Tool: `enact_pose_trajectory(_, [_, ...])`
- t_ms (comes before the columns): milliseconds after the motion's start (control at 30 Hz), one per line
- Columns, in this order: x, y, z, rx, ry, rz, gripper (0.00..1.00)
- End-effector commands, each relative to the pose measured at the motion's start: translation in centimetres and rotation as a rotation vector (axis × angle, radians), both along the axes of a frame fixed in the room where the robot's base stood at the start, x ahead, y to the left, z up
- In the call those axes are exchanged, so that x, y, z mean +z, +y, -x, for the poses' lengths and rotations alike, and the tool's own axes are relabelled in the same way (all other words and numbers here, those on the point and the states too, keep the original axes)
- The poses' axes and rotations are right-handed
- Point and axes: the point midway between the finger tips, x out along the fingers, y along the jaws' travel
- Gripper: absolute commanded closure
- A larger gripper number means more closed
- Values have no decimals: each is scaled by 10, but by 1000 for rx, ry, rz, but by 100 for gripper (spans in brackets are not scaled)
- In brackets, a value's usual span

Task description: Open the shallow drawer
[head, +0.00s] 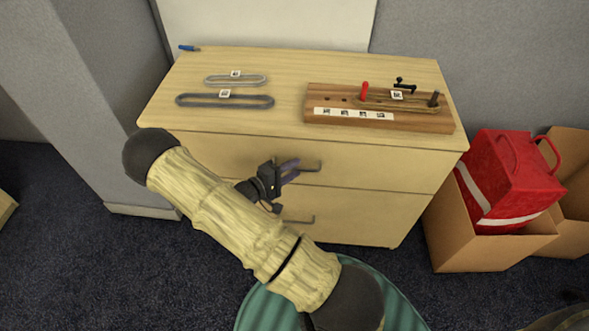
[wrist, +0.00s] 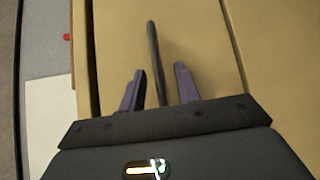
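The wooden cabinet (head: 215,125) has two drawers. The upper, shallower drawer (head: 235,150) looks shut, its front level with the lower one. Its dark bar handle (head: 312,166) sits right by my gripper (head: 290,171). In the wrist view, my gripper (wrist: 160,70) is open with its purple fingers on either side of the handle bar (wrist: 153,45). Gaps show beside the bar, so the fingers are not closed on it. The upper drawer's front (wrist: 200,40) fills the space behind. Part of the handle is hidden by my gripper.
The lower drawer (head: 350,215) has its own handle (head: 300,220) just below my gripper. On the cabinet top lie a wooden board (head: 320,92) with pegs, two grey loops (head: 225,101) and a blue item (head: 189,48). A cardboard box (head: 455,235) with a red bag (head: 505,175) stands right.

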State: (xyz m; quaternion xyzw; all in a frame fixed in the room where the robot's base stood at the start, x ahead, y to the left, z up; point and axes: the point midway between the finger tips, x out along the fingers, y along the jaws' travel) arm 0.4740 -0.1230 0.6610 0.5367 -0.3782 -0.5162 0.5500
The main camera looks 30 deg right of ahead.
Motion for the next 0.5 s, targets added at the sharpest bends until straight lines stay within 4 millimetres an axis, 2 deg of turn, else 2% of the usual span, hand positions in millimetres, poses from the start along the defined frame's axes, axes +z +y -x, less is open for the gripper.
enact_pose_trajectory(133, [-2, -11, -2, -1, -1, -1, 67])
enact_pose_trajectory(400, [-2, -12, -2, -2, -1, -1, 67])
enact_pose_trajectory(500, [-2, -12, -2, -2, -1, -1, 87])
